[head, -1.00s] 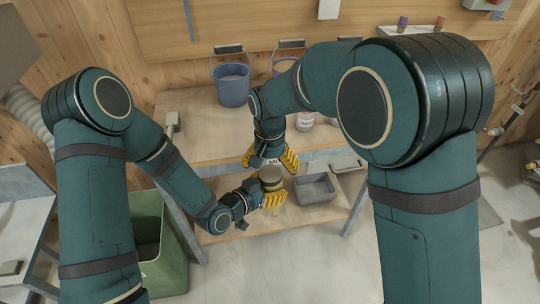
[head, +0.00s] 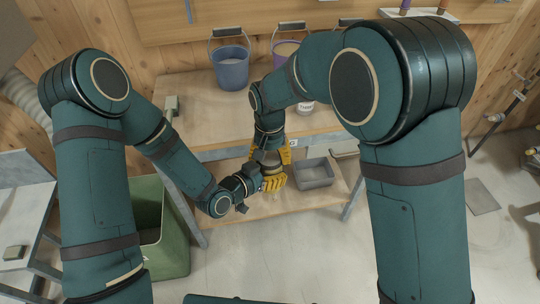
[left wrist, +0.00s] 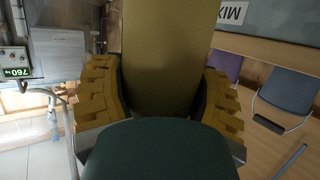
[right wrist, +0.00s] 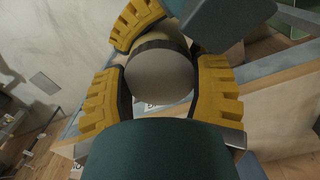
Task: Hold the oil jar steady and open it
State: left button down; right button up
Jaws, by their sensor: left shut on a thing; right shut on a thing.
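The oil jar (head: 268,168) stands at the lower shelf, mostly hidden by my grippers in the head view. My left gripper (head: 274,182) is shut around its yellowish body, which fills the middle of the left wrist view (left wrist: 170,65) between the two yellow fingers. My right gripper (head: 271,155) is above, pointing down, and is shut on the jar's round grey lid (right wrist: 160,78). In the right wrist view the lid sits between the yellow fingers, with a dark band below it. Whether the lid has turned cannot be told.
A grey tray (head: 314,173) sits right of the jar on the lower shelf (head: 232,227). On the upper shelf (head: 190,112) stand a blue bucket (head: 231,72), a purple bucket (head: 284,50) and a white labelled tub (head: 304,107). A green bin (head: 172,235) stands at the left.

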jog(key=shift+n, duration=1)
jog(key=o, duration=1.2)
jog(key=shift+o, duration=0.2)
jog(key=shift+o, duration=0.3)
jog(key=shift+r, duration=2.3)
jog(key=shift+r+m, duration=1.4)
jog(key=shift+r, duration=0.15)
jog(key=shift+f, duration=3.85)
